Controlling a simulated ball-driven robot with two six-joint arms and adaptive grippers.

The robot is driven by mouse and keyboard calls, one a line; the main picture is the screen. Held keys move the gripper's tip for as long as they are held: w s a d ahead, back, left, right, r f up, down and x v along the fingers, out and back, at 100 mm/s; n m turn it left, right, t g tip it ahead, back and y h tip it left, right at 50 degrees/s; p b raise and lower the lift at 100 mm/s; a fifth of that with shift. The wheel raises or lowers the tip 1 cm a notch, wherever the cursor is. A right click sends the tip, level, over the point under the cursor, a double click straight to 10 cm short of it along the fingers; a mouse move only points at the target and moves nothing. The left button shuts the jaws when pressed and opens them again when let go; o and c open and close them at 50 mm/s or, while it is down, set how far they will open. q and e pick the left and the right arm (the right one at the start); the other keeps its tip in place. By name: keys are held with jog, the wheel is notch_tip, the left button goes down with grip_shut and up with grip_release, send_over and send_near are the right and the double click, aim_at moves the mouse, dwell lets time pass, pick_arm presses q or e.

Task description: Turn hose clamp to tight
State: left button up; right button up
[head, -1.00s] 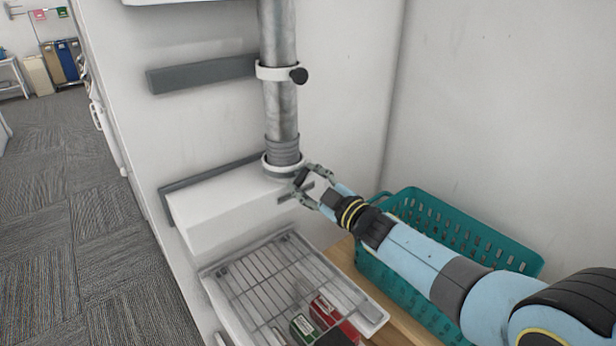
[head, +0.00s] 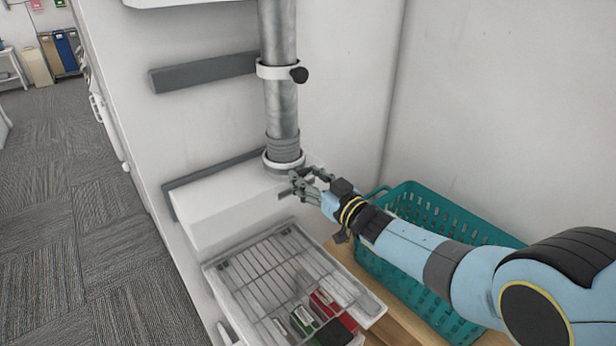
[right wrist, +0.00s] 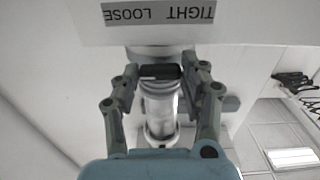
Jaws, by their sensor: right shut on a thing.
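The hose clamp (head: 284,165) is a pale ring around the bottom of a grey ribbed hose (head: 284,148), just above a white box. Its dark handle (right wrist: 160,73) shows in the right wrist view, between my fingertips. My right gripper (head: 300,184) is at the front of the clamp and shut on this handle; in the head view its fingers mostly hide the handle. In the right wrist view a label (right wrist: 158,13) reads TIGHT and LOOSE upside down. The handle lies crosswise there, roughly parallel to the label. My left gripper is not in view.
A metal pipe (head: 279,30) with an upper ring and black knob (head: 298,75) rises above. A wire-rack tray (head: 225,285) with several small boxes stands below. A teal basket (head: 415,205) sits under my right arm on a wooden surface. Walls stand behind and right.

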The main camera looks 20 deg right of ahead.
jog(key=shift+s+f, duration=0.1)
jog(key=shift+f, duration=0.05)
dwell(0.3)
jog(key=o, duration=1.2)
jog(key=shift+c, duration=0.2)
jog(key=v, duration=1.2)
